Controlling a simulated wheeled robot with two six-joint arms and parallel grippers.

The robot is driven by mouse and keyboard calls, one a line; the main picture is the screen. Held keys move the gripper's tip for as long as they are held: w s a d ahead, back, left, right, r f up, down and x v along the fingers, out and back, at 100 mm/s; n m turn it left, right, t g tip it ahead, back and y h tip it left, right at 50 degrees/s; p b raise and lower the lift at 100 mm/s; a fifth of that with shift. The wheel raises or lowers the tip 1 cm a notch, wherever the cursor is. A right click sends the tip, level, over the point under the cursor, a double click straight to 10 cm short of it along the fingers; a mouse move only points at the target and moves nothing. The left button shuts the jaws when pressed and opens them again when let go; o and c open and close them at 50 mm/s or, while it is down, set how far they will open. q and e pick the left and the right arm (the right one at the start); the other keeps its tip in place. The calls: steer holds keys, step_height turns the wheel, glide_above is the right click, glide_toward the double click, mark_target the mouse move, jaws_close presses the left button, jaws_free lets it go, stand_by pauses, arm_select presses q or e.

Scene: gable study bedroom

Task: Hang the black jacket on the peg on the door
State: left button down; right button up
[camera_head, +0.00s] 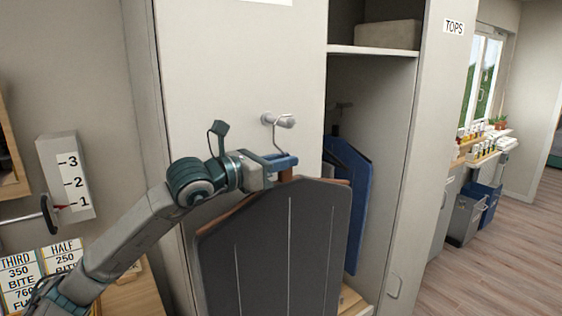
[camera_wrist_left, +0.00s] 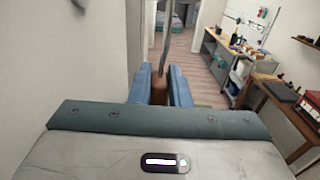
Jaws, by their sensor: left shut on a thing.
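The black jacket (camera_head: 268,250) hangs on a wooden hanger, upright in front of the pale wardrobe door. My left gripper (camera_head: 283,163) is shut on the hanger's wooden neck, just below its metal hook (camera_head: 276,138). In the left wrist view the blue fingers close on the brown neck (camera_wrist_left: 159,88), with the hook's wire rising from it. The peg (camera_head: 284,121) sticks out of the door just above my gripper. The hook's top lies at the peg in the picture; I cannot tell whether it rests over it or is in front. My right gripper is out of view.
The wardrobe's open bay is to the right, with a blue garment (camera_head: 347,170) hanging inside and a box (camera_head: 388,34) on its shelf. Open wooden floor (camera_head: 475,262) lies at right.

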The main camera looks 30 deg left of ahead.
arm_select(q)
steer(key=shift+f, duration=0.1)
stand_by(0.3)
steer(key=c, duration=1.3)
jaws_free()
steer(key=shift+s, duration=0.1)
steer(key=shift+d, duration=0.1)
